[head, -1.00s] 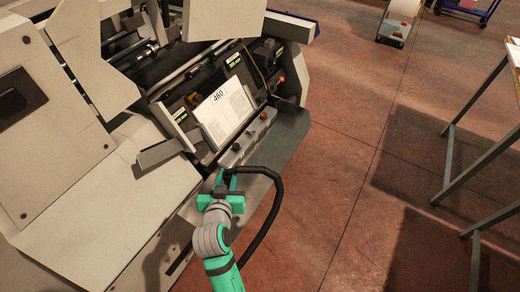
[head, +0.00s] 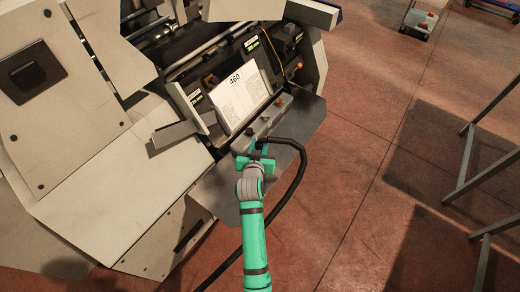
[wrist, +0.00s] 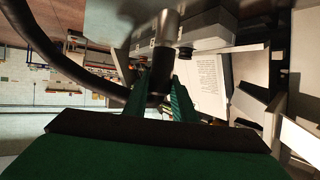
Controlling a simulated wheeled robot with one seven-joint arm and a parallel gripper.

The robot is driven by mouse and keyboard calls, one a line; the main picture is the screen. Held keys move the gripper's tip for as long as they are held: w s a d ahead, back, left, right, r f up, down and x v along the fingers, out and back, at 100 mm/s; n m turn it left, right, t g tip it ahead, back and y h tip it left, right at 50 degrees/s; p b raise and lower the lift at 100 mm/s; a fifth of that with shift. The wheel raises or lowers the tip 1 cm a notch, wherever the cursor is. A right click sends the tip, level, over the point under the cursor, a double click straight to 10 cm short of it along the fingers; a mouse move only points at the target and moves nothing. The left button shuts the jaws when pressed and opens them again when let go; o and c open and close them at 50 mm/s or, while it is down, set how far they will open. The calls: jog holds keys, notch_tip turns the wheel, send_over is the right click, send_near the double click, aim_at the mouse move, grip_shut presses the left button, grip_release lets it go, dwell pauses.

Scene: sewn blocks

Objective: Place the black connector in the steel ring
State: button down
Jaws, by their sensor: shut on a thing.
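My gripper (wrist: 165,95) is shut on the black connector (wrist: 158,86), which sits between its two green fingers in the wrist view. A thick black hose (head: 301,162) loops from the gripper to the right and down in the head view. In the wrist view a steel cylinder (wrist: 168,36) stands right at the connector's far end. I cannot tell whether it is the steel ring, or whether the connector is inside it. In the head view my gripper (head: 250,150) is at the near-left end of a grey block, and it hides the connector.
The grey block (head: 266,118) with small knobs runs along the machine's front. Behind it stands a white sheet marked 460 (head: 240,95). A flat grey shelf (head: 300,122) extends below the block. Open red floor (head: 370,150) lies to the right, with a metal-legged table beyond.

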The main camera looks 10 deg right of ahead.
jog(key=shift+w+d+f, duration=0.25)
jog(key=shift+w+f, duration=0.05)
jog(key=shift+f, duration=1.55)
jog(key=shift+f, duration=0.15)
jog(key=c, duration=1.5)
grip_release()
jog(key=shift+o, duration=0.2)
